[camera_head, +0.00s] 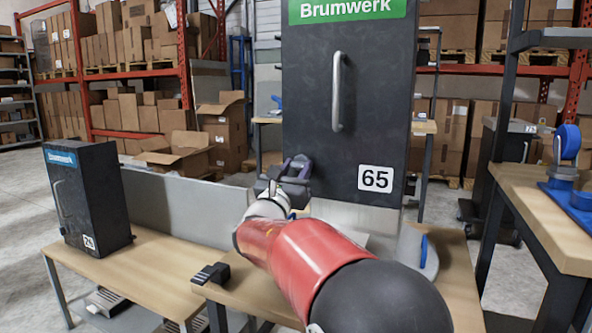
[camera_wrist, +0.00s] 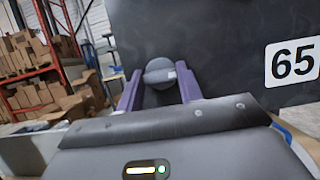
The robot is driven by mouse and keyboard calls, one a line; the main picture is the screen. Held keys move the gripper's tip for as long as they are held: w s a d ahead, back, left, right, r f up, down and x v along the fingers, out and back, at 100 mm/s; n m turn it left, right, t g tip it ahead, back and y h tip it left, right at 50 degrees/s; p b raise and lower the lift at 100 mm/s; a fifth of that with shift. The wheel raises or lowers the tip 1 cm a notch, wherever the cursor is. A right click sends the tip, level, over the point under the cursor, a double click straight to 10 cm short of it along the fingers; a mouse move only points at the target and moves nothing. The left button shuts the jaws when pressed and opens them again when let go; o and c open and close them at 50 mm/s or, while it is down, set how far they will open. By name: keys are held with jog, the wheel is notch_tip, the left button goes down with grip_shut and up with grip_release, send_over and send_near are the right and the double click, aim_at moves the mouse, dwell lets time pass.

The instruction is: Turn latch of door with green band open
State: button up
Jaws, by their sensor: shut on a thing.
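The dark grey door (camera_head: 310,85) with the green band (camera_head: 347,9) reading Brumwerk stands upright in front of me, with a vertical silver handle (camera_head: 338,92) and a white 65 label. My gripper (camera_head: 298,168) is at the door's lower left edge. In the wrist view, a round dark grey latch knob (camera_wrist: 159,71) sits between the purple fingers of my gripper (camera_wrist: 159,88), which are shut on it. In the head view the gripper mostly hides the latch. The door looks closed.
A smaller dark cabinet (camera_head: 88,195) with a blue band and handle stands on a wooden table (camera_head: 150,268) at left. A wooden bench (camera_head: 550,215) with a blue device (camera_head: 568,150) is at right. Box shelves fill the background.

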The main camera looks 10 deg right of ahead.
jog(key=shift+m, duration=0.3)
jog(key=shift+c, duration=0.6)
jog(key=shift+f+m+g+h+b, duration=0.1)
jog(key=shift+m+g+h+b, duration=0.2)
jog(key=shift+b, duration=0.2)
jog(key=m+g+h+b, duration=0.1)
jog(key=m+b, duration=0.1)
jog(key=m, duration=0.1)
jog(key=shift+a+f, duration=0.1)
jog(key=shift+a, duration=0.05)
jog(key=m+g+b, duration=0.1)
jog(key=m, duration=0.1)
jog(key=m+g+h, duration=0.1)
jog(key=m, duration=0.2)
jog(key=m+g+b, duration=0.1)
jog(key=m, duration=0.1)
jog(key=shift+w+a+r+m+h+b, duration=0.1)
jog(key=shift+r+m+h+b, duration=0.2)
jog(key=shift+h+b, duration=0.1)
jog(key=m+g, duration=0.2)
jog(key=m, duration=0.3)
jog(key=shift+r, duration=0.2)
jog(key=m+g, duration=0.1)
jog(key=m, duration=0.1)
jog(key=m+g+y, duration=0.1)
jog(key=m, duration=0.2)
jog(key=shift+r, duration=0.1)
jog(key=shift+m, duration=0.4)
